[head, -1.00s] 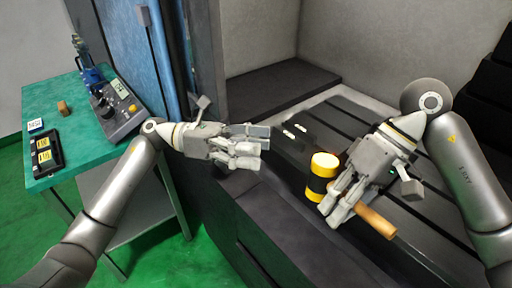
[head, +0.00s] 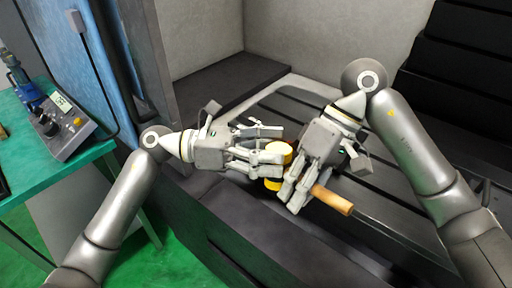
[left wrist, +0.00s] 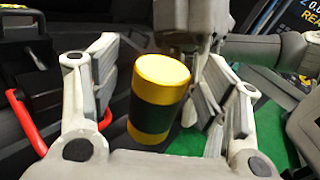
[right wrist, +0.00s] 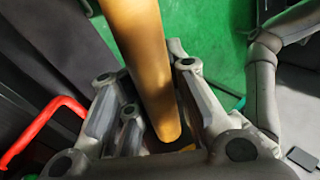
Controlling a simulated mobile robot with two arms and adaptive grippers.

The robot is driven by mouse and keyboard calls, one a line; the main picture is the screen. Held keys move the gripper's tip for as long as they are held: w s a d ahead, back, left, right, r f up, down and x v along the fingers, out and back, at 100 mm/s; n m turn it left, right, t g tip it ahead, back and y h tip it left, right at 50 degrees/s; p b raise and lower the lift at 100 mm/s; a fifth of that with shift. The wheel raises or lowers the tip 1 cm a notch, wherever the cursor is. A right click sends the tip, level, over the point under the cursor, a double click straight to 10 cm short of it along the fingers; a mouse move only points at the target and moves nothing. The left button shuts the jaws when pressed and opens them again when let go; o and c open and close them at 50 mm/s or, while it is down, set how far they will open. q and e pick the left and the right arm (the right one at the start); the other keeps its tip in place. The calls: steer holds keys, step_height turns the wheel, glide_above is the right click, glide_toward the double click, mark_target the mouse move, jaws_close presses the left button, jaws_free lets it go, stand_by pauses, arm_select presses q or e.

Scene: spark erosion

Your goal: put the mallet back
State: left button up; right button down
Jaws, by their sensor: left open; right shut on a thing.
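The mallet has a yellow head with a black band (head: 280,150) and a wooden handle (head: 334,202). My right gripper (head: 293,193) is shut on the handle, which sticks out below the fingers and fills the middle of the right wrist view (right wrist: 145,60). My left gripper (head: 268,152) is open, with its fingers reaching over the mallet head. In the left wrist view the head (left wrist: 158,95) stands between the two spread fingers, with gaps visible beside it. The left fingers partly hide the head in the head view.
A dark slotted machine bed (head: 385,170) lies under and behind the mallet. A red bar (left wrist: 35,125) shows in the left wrist view.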

arm_select(q)
steer(key=shift+d, duration=0.1)
steer(key=c, duration=1.4)
steer(key=shift+r, duration=0.1)
arm_select(e)
steer(key=c, duration=1.1)
jaws_free()
